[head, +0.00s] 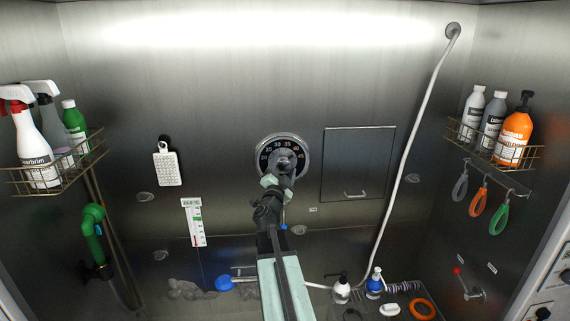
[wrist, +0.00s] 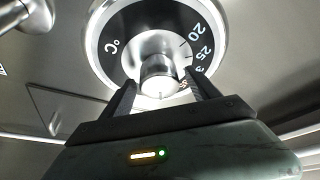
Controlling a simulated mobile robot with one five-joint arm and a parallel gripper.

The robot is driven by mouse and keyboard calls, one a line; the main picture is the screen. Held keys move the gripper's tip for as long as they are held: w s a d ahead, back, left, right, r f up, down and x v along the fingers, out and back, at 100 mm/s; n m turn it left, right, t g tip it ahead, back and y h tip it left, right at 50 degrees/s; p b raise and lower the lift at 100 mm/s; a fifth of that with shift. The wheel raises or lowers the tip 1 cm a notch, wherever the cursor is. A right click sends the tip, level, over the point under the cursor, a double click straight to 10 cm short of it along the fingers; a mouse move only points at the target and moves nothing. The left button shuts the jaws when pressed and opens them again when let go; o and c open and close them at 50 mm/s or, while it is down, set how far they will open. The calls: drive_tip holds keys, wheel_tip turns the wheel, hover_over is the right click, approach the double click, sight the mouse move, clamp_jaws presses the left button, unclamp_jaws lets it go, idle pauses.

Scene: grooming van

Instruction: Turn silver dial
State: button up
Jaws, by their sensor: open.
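The silver dial has a black ring with temperature numbers (head: 268,155) and is mounted on the back steel wall, near the middle of the head view. In the wrist view its silver centre knob (wrist: 159,76) sticks out toward me, and numbers such as 20 and 25 show on the ring. My gripper (wrist: 158,90) is open, with one dark finger on each side of the knob. I cannot tell whether the fingers touch it. In the head view my gripper (head: 285,163) covers the dial's middle and lower part.
A square wall hatch (head: 358,163) is right of the dial, and a white hose (head: 408,135) hangs further right. A white brush (head: 167,168) and a thermometer strip (head: 194,222) are to the left. Wire baskets with bottles are on both side walls.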

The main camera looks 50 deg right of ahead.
drive_tip(key=shift+w+d, duration=0.1)
drive_tip(key=shift+d, duration=0.15)
drive_tip(key=shift+a, duration=0.1)
drive_tip(key=c, duration=1.4)
drive_tip(key=shift+o, duration=0.2)
drive_tip(key=shift+n+b, duration=0.3)
drive_tip(key=shift+n, duration=0.1)
drive_tip(key=n+t+b, duration=0.1)
drive_tip(key=n+t, duration=0.1)
drive_tip(key=n, duration=0.1)
drive_tip(key=shift+n, duration=0.3)
drive_tip(key=shift+n+t+y+b, duration=0.55)
drive_tip(key=shift+n+t, duration=0.3)
drive_tip(key=shift+n, duration=0.8)
drive_tip(key=shift+n+t+y+b, duration=0.3)
drive_tip(key=shift+n+t+y, duration=0.45)
drive_tip(key=shift+n, duration=0.9)
drive_tip(key=shift+r+n, duration=0.1)
drive_tip(key=shift+n, duration=0.2)
